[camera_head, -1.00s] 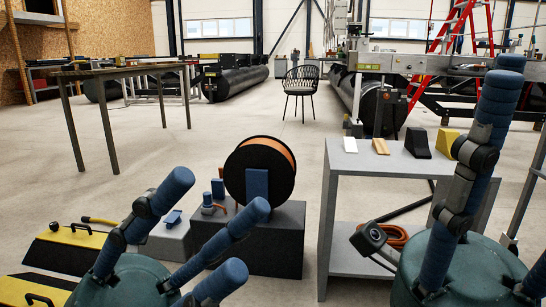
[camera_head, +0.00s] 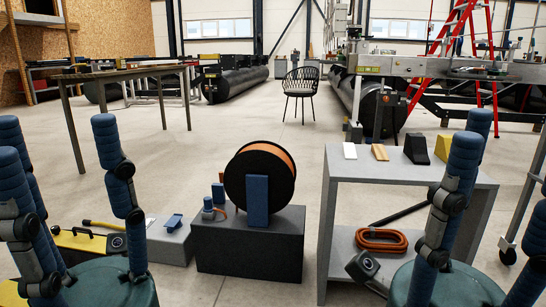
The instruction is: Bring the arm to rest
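My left gripper (camera_head: 58,140) is in the lower left corner. Its blue padded fingers stand upright and well apart above a teal palm, with nothing between them. My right gripper (camera_head: 508,165) is in the lower right corner, in front of the grey shelf stand (camera_head: 330,215). Its fingers point up and are apart, with nothing held in view; one finger is partly cut off by the right edge. Both arms behind the palms are out of view.
A black reel (camera_head: 280,165) stands on a dark block (camera_head: 245,250) between the grippers. A yellow-topped case (camera_head: 85,240) is behind the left gripper. The stand carries small wedges and an orange coil (camera_head: 381,240). A wooden table (camera_head: 120,72) and chair (camera_head: 300,85) are farther back. Open floor lies between.

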